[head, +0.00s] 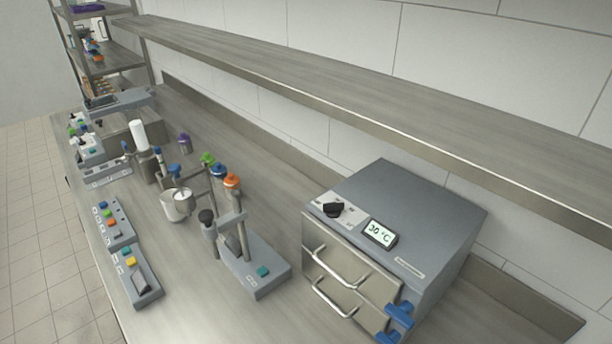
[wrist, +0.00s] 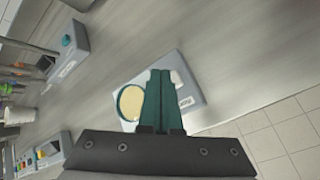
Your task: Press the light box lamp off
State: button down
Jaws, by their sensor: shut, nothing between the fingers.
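I make out neither the light box nor my gripper in the head view.
A grey box with a teal button (head: 262,271) and lever stands mid-counter, left of a large oven-like unit (head: 420,215) reading 30 °C. Button panels (head: 112,222) lie along the front edge. A white cup (head: 176,204) stands behind them. A long shelf (head: 350,85) overhangs the counter.

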jog(key=shift+r, duration=3)
jog(key=c, duration=1.5)
grip_release()
jog(key=shift+c, duration=0.2)
